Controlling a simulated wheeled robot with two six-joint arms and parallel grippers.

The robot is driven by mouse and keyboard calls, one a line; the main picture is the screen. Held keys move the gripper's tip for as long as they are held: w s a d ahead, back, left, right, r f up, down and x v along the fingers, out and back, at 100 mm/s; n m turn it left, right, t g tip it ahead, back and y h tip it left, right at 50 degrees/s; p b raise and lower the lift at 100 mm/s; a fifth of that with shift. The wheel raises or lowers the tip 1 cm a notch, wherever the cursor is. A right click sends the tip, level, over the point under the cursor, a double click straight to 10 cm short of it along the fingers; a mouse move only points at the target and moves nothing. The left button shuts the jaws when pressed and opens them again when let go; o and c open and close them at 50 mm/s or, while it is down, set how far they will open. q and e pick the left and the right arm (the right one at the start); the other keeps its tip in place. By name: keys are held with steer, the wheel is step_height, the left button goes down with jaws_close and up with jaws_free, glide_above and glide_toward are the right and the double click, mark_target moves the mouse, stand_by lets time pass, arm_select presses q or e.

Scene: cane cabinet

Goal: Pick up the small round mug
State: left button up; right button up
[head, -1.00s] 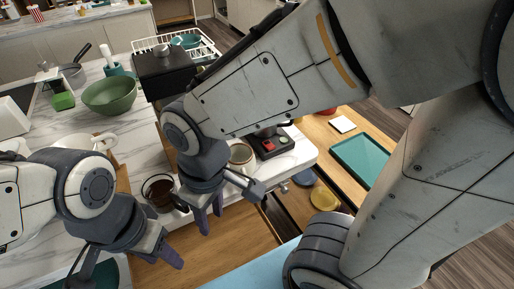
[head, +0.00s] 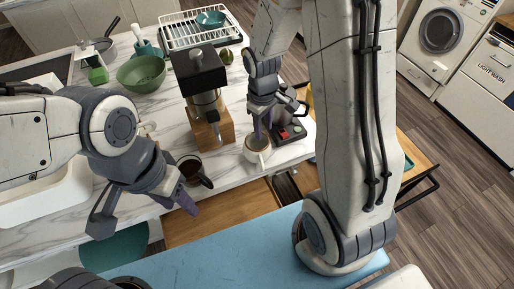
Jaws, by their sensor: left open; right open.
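A small round pale mug (head: 254,155) stands on the marble counter near its front edge in the head view. My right gripper (head: 278,121) is open just above and behind it. One purple fingertip overlaps the mug's opening; I cannot tell whether it is inside or touching. The hand hides part of the rim. A dark-filled cup (head: 189,166) with a dark handle stands to the left of the mug. My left gripper (head: 146,214) is open and empty, in front of the counter edge.
A coffee grinder with a wooden base (head: 212,136) stands left of the mug. A black device with a red button (head: 290,131) is close on its right. A green bowl (head: 141,73) and a white dish rack (head: 198,31) stand farther back. An open drawer (head: 225,212) lies below.

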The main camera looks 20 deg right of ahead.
mark_target(264, 134)
steer(key=shift+w+d+f+p, duration=0.15)
steer(key=shift+f+p, duration=0.35)
steer(key=shift+f, duration=1.8)
jaws_close()
